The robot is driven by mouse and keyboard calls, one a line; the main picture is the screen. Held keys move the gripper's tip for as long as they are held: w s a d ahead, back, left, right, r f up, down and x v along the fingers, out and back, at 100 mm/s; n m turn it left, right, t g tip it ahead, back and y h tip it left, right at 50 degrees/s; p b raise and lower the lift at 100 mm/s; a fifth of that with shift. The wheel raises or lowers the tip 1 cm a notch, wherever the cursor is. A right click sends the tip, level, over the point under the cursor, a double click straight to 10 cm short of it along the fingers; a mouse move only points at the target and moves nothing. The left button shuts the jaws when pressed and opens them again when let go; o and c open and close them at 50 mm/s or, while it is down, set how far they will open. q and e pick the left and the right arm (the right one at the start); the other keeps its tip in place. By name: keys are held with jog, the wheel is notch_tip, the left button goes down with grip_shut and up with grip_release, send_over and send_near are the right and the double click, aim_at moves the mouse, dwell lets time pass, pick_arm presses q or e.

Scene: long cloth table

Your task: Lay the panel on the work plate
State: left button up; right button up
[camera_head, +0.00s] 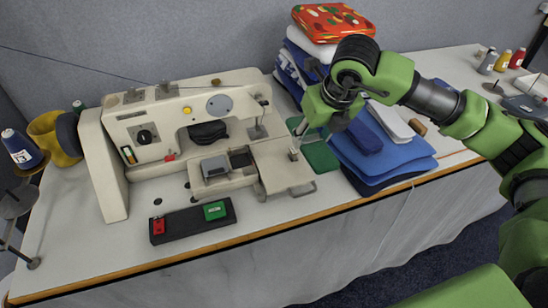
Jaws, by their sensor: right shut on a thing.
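The green panel (320,156) shows as a dark green flat sheet just right of the sewing machine's cream work plate (284,170). My right gripper (299,131) comes in from the right, pointing down beside the machine. It is shut, with its fingers at the panel's upper left edge, and appears to hold that edge. The contact is small and partly hidden by the gripper. I cannot tell whether the panel touches the table or overlaps the plate. My left gripper is not in view.
The cream sewing machine (104,165) stands at the left. Blue folded cloths (385,160) lie close right of the panel, with a tall cloth stack (298,62) behind. A dark tray (192,222) with red and green items lies in front. Thread spools (502,60) stand far right.

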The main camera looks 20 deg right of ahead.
jog(key=w+a+f+p, duration=0.1)
jog(key=w+a+f, duration=0.1)
jog(key=w+a, duration=0.15)
jog(key=p, duration=0.1)
send_near(272, 166)
jog(key=shift+w+d+f, duration=0.35)
jog(key=shift+w+d, duration=0.25)
jog(key=shift+w, duration=0.25)
jog(key=shift+w+a+f+p, duration=0.3)
jog(key=shift+a+f, duration=0.2)
jog(key=shift+f, duration=0.2)
notch_tip(272, 166, down, 4)
jog(key=shift+w+a+r, duration=0.1)
jog(key=shift+r, duration=0.15)
jog(key=o, duration=0.8)
jog(key=shift+r, duration=0.1)
jog(key=b+v, duration=0.1)
jog(key=v, duration=1.1)
